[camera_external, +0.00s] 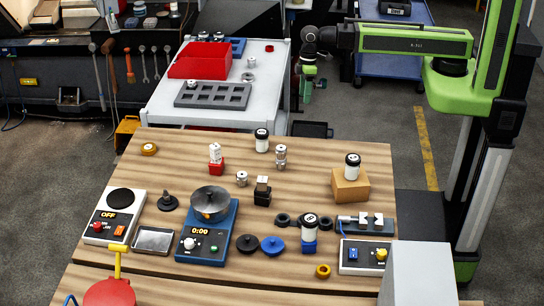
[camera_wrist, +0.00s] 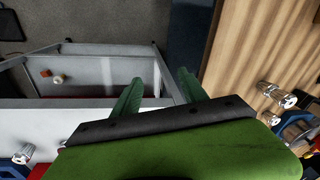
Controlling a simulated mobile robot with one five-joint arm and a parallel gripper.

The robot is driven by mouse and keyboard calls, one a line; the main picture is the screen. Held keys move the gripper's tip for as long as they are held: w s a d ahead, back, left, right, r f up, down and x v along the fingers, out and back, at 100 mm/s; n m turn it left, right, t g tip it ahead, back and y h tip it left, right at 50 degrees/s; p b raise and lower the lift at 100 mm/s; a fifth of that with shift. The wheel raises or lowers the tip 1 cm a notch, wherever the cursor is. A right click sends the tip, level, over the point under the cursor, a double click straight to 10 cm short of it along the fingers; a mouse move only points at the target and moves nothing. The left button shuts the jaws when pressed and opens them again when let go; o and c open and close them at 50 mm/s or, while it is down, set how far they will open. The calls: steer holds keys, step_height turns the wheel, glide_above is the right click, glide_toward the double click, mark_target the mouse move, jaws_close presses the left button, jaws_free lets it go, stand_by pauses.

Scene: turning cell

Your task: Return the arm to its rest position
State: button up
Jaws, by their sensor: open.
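My green arm (camera_external: 415,40) reaches left from its column at the upper right. My gripper is open and empty, apart from all objects on the table.
A blue cart (camera_external: 385,65) stands behind my arm.

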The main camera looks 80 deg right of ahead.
steer(key=s+d+f+m+h+b, duration=0.1)
steer(key=s+d+m, duration=0.2)
steer(key=d, duration=0.4)
steer(key=shift+s+d+f+m+h, duration=0.3)
steer(key=shift+s+d, duration=0.1)
steer(key=shift+s, duration=0.45)
